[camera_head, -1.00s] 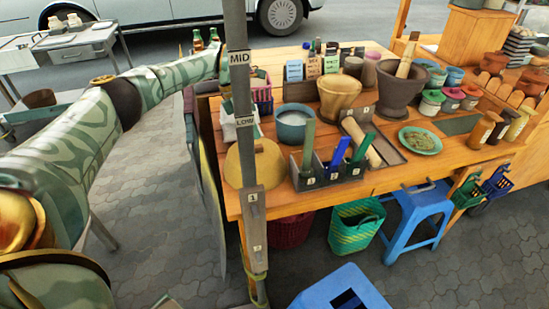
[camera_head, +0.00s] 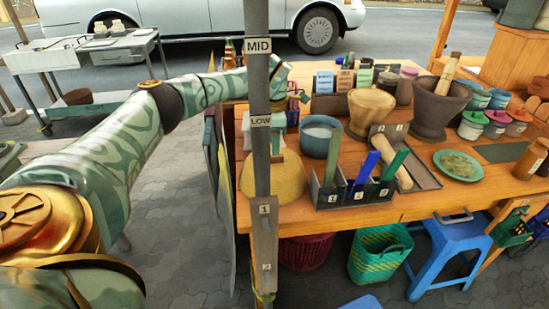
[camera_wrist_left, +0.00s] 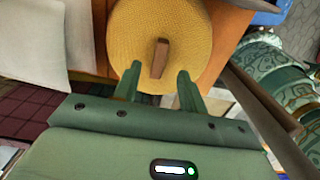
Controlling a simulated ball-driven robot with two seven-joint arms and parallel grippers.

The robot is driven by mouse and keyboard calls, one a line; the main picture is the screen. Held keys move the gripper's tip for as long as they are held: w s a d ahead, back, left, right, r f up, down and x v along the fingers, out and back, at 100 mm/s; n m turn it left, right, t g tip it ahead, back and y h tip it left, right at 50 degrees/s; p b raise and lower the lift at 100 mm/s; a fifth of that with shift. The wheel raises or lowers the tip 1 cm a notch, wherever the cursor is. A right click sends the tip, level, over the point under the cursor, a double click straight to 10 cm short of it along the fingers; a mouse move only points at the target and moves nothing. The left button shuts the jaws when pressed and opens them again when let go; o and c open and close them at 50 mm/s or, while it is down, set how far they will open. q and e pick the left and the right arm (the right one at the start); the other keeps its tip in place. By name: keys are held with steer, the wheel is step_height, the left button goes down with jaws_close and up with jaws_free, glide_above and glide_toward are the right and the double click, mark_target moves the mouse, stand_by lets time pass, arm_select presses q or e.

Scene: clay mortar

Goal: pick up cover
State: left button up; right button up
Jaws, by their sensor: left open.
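The cover (camera_head: 285,178) is a round, yellow woven dome on the left end of the wooden table, partly behind a grey post in the head view. In the left wrist view the cover (camera_wrist_left: 122,38) shows from above, with a brown wooden bar handle (camera_wrist_left: 160,58) across its middle. My left gripper (camera_wrist_left: 158,86) is open and empty. Its two green fingers point toward the cover, with the handle appearing between and just beyond their tips. In the head view my left arm reaches behind the post above the table's left end. My right gripper is not in view.
The grey post (camera_head: 257,110) stands in front of the cover. A blue-grey pot (camera_head: 319,140), a numbered holder (camera_head: 345,196) with colored handles, and a mortar (camera_head: 437,105) crowd the table. A blue stool (camera_head: 455,245) and green basket (camera_head: 378,262) stand below.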

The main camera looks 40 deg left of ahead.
mark_target(273, 168)
arm_select(q)
steer(key=f+b, duration=0.1)
steer(key=f, duration=0.1)
steer(key=f+b, duration=0.1)
steer(key=f, duration=0.2)
steer(key=shift+a, duration=0.2)
steer(key=shift+r, duration=0.2)
steer(key=shift+c, duration=0.3)
jaws_close()
steer(key=shift+r, duration=0.1)
